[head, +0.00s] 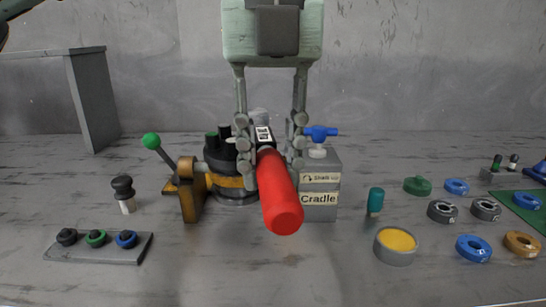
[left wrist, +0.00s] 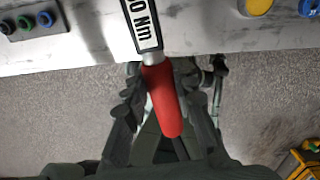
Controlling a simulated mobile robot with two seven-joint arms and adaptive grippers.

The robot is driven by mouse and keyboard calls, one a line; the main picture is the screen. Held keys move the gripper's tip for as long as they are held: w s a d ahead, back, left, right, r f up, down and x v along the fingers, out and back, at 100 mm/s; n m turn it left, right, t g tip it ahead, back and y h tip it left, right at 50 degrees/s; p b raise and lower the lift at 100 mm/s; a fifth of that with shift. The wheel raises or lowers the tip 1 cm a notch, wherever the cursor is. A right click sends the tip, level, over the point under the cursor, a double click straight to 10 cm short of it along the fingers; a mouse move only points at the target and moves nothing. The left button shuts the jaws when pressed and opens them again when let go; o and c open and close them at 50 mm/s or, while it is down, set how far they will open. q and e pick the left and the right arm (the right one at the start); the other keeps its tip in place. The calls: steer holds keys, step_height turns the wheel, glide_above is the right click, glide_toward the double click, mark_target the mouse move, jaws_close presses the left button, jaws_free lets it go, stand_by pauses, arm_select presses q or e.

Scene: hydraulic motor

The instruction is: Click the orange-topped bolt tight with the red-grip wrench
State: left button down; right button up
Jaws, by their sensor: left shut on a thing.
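The red-grip wrench (head: 279,195) is between the fingers of my left gripper (head: 270,160), which is shut on it. Its red end points toward me, and its dark shaft with a white label runs away toward the motor. The left wrist view shows the red grip (left wrist: 163,98) and the label reading "0 Nm" (left wrist: 143,24). The hydraulic motor (head: 231,183), black with an orange band, stands behind and left of the wrench. I cannot make out the orange-topped bolt; the wrench and fingers cover part of that area. My right gripper is not in view.
The cradle block (head: 319,203) with a blue-handled valve (head: 320,134) stands close right of the wrench. A green-knobbed lever (head: 152,142) is at the left. A tray of knobs (head: 97,248) lies front left. Rings and a yellow-topped tin (head: 396,244) lie right.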

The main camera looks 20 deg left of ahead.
arm_select(q)
steer(key=a+m, duration=0.1)
steer(key=a, duration=0.1)
steer(key=shift+s+a+m, duration=0.35)
steer(key=shift+a+m, duration=0.05)
stand_by(0.3)
steer(key=shift+d, duration=0.2)
steer(key=shift+r, duration=0.2)
step_height(320, 180, up, 5)
steer(key=p, duration=0.3)
steer(key=shift+d, duration=0.15)
stand_by(0.8)
stand_by(1.1)
